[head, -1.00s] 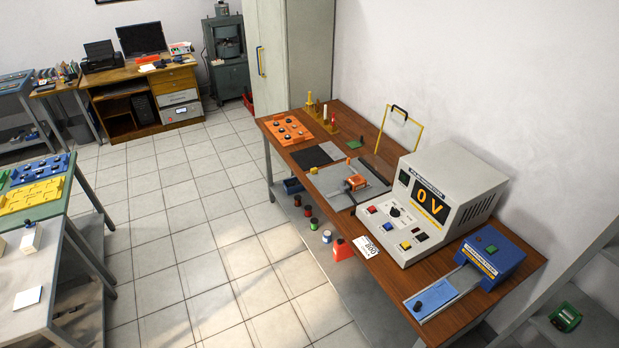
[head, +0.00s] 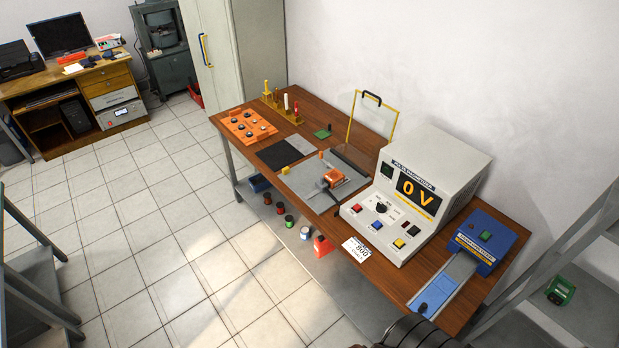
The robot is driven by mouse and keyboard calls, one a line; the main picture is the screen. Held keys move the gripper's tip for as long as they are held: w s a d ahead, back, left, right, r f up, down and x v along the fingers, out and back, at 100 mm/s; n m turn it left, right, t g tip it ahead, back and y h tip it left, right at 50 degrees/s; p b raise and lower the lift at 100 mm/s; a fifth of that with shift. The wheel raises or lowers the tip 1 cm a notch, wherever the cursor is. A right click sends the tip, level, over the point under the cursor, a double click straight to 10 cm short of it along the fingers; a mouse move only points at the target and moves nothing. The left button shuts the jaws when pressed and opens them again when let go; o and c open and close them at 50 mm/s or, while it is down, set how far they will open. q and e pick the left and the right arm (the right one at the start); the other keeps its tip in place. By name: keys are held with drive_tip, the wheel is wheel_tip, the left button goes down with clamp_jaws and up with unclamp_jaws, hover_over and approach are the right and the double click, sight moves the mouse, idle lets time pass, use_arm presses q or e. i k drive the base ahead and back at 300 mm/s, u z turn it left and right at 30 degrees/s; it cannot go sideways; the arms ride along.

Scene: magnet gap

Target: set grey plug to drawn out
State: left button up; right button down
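I cannot pick out a grey plug for certain. An orange board (head: 246,126) with several small dark and grey round pieces lies at the far left end of the wooden bench (head: 335,215); the pieces are too small to tell apart. A white instrument box (head: 430,180) reading 0 V stands toward the bench's right, with red, blue and yellow buttons and a black knob on its front. An orange clamp-like piece (head: 333,178) sits on a grey plate (head: 312,190) mid-bench. Neither gripper's fingers show. A dark rounded part of mine (head: 415,334) shows at the bottom edge.
A blue box (head: 486,240) with a green button and a sloping track (head: 449,283) stands at the bench's right end. A yellow-framed clear screen (head: 372,122) stands behind the grey plate. Grey shelving (head: 580,290) is at the right. Tiled floor (head: 200,260) is open left of the bench.

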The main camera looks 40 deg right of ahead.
sight(322, 187)
drive_tip(key=z, duration=0.35)
drive_tip(key=i, duration=0.85)
drive_tip(key=z, duration=0.55)
